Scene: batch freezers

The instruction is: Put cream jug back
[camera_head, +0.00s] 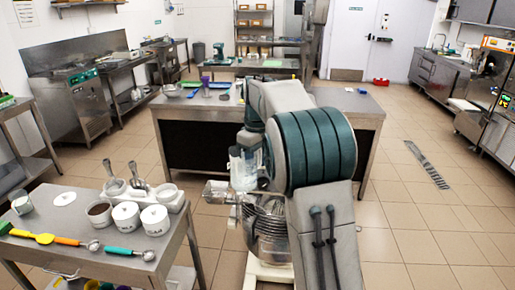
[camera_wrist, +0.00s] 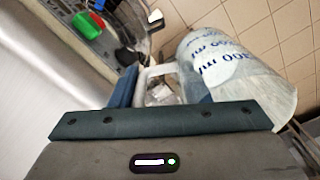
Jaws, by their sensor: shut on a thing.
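The cream jug (camera_wrist: 235,68) is a translucent measuring jug with blue "300 ml" marks. It fills the right of the wrist view and lies tilted in the picture. My gripper (camera_wrist: 158,84) is shut on the jug's white handle (camera_wrist: 148,90), between its two blue fingers. In the head view, the pale jug (camera_head: 243,168) is held in the air left of my arm, in front of the steel worktable (camera_head: 345,100). My gripper's fingers are mostly hidden by my arm there.
A steel side table (camera_head: 150,262) at the left front holds white tubs (camera_head: 126,217), scoops and coloured spoons. The worktable carries a purple cup (camera_head: 206,86) and other small items at its left end.

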